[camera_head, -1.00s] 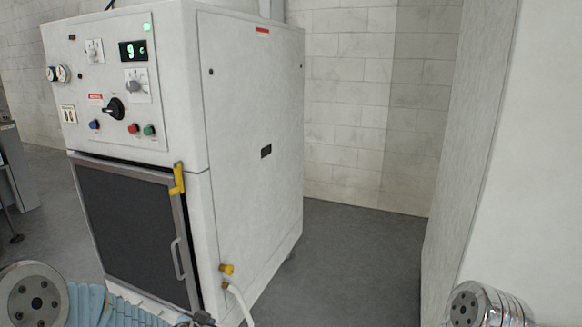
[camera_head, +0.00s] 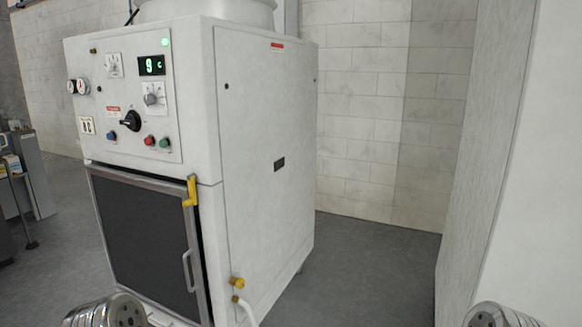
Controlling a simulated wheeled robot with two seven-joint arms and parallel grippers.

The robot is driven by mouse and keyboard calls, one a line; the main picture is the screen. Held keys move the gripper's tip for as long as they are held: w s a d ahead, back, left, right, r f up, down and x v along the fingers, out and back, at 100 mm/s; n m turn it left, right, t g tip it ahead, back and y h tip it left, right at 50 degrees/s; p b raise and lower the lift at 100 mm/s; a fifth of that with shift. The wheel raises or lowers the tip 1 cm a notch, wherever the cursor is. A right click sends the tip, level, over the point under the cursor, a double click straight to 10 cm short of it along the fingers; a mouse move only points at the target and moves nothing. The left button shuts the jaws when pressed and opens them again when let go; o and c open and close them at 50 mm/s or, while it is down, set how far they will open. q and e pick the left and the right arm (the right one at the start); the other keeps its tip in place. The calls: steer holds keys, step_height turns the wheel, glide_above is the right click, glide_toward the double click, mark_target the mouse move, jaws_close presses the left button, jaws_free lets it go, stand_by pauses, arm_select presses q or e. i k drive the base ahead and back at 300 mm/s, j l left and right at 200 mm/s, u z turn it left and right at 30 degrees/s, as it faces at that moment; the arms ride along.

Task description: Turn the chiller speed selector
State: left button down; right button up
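A white cabinet machine (camera_head: 265,130) stands left of centre, with a control panel (camera_head: 100,134) on its upper front. The panel has a grey knob on a white plate (camera_head: 151,99), a smaller grey selector above left (camera_head: 114,66), and a black rotary switch (camera_head: 130,121) with a red label above it. The labels are too small to read, so I cannot tell which one is the chiller speed selector. A display (camera_head: 151,65) shows a green "9 c". Round metal parts of my arms show at the bottom left and bottom right; neither gripper's fingers show.
Below the panel is a dark door with a grey handle (camera_head: 188,271) and a yellow latch (camera_head: 190,191). A yellow fitting and white hose (camera_head: 246,312) stick out low on the side. A pale wall panel stands at right. Grey floor (camera_head: 365,262) between is clear.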

mark_target(109, 67)
steer(key=j+u, duration=0.2)
steer(key=u, duration=1.05)
